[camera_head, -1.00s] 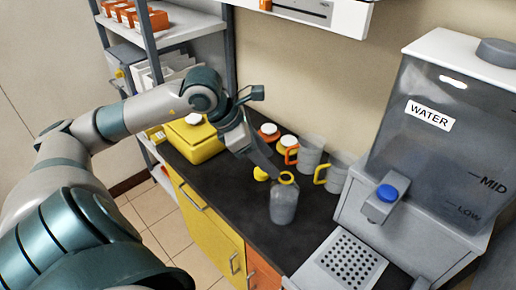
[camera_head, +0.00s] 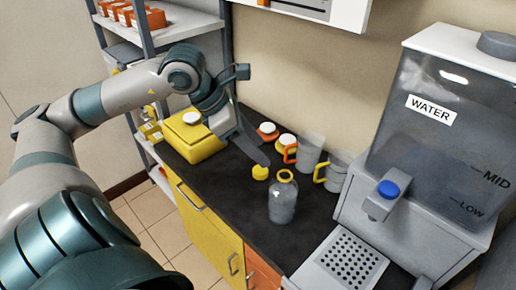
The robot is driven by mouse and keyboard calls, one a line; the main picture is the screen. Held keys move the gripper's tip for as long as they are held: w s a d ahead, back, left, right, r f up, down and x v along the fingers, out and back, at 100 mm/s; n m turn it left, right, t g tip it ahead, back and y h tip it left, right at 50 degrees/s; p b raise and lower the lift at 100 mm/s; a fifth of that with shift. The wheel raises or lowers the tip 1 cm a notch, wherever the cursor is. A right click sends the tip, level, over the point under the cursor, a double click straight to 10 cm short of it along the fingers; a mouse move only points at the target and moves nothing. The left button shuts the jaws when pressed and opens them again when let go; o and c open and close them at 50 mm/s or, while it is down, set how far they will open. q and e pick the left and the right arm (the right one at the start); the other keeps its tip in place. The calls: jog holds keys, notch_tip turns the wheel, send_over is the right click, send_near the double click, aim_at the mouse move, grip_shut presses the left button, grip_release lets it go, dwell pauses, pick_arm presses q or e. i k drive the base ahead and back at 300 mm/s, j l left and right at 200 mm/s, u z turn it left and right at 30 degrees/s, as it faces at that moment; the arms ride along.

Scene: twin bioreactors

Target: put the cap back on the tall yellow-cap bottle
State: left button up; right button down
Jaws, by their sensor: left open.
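The tall clear bottle (camera_head: 283,206) stands upright on the dark counter, with a yellow ring around its open neck. The yellow cap (camera_head: 260,173) lies on the counter just left of and behind the bottle's neck in the picture. My left gripper (camera_head: 261,156) is open and points down, with its fingers just above and behind the cap. It appears empty and apart from both the cap and the bottle. The far finger is partly hidden. My right gripper is out of view.
White-lidded jars (camera_head: 268,128) are near the wall. A yellow box (camera_head: 192,138) is at left, the water dispenser (camera_head: 432,140) at right. The front counter (camera_head: 240,196) is clear.

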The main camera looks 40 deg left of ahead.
aim_at(283, 191)
jog(key=u, duration=1.05)
